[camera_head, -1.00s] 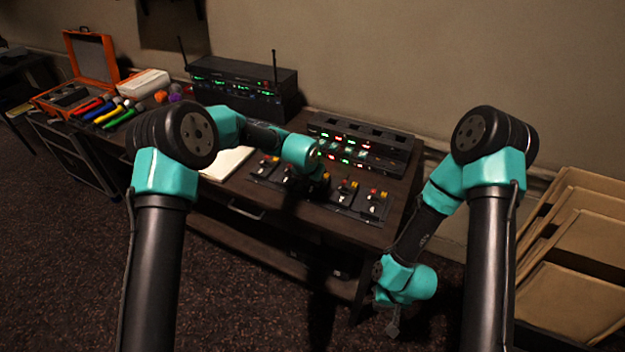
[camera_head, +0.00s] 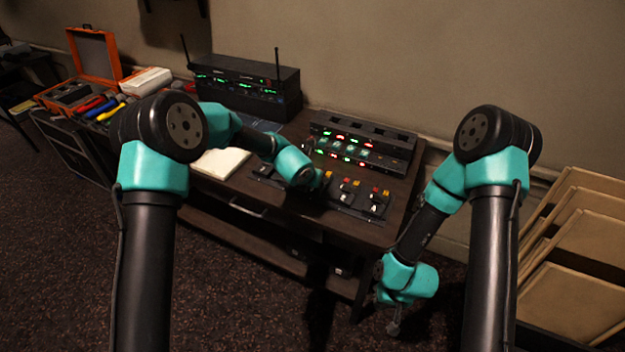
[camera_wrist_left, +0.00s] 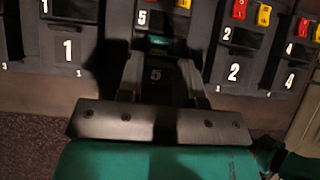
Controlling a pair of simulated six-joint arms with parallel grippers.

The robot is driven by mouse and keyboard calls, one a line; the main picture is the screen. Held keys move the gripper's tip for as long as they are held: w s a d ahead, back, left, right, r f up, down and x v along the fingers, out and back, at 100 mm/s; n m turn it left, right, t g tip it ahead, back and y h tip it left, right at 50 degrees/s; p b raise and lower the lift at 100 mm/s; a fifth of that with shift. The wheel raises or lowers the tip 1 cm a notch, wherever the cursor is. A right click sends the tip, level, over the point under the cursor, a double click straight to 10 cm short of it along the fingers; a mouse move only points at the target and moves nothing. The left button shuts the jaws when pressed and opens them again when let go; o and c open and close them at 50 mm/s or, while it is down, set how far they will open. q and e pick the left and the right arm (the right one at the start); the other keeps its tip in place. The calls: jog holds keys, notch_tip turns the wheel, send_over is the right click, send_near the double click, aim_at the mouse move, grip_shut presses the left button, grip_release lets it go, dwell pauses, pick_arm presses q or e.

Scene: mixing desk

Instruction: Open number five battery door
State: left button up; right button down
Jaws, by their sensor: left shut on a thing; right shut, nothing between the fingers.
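In the left wrist view, the dark battery door (camera_wrist_left: 155,76) marked 5 lies between the fingers of my left gripper (camera_wrist_left: 160,64). The gripper is shut on it, one finger on each side. A teal-green strip (camera_wrist_left: 158,41) shows just above the door, below the small 5 on its pack (camera_wrist_left: 141,17). The door is in shadow, so how far it stands open is unclear. In the head view my left wrist covers this pack and the fingertips. My right gripper (camera_head: 394,326) is shut and empty, hanging low beyond the desk's right front corner.
Other packs (camera_head: 366,197) continue to the right. A lit rack (camera_head: 355,150) stands behind, a notebook (camera_head: 220,162) to the left and a receiver with antennas (camera_head: 245,85) at the back.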

pick_arm(q)
jog(key=o, duration=1)
jog(key=shift+c, duration=0.2)
jog(key=v, duration=1.7)
jog(key=shift+a+r, duration=0.1)
jog(key=shift+r, duration=0.05)
jog(key=shift+c, duration=0.2)
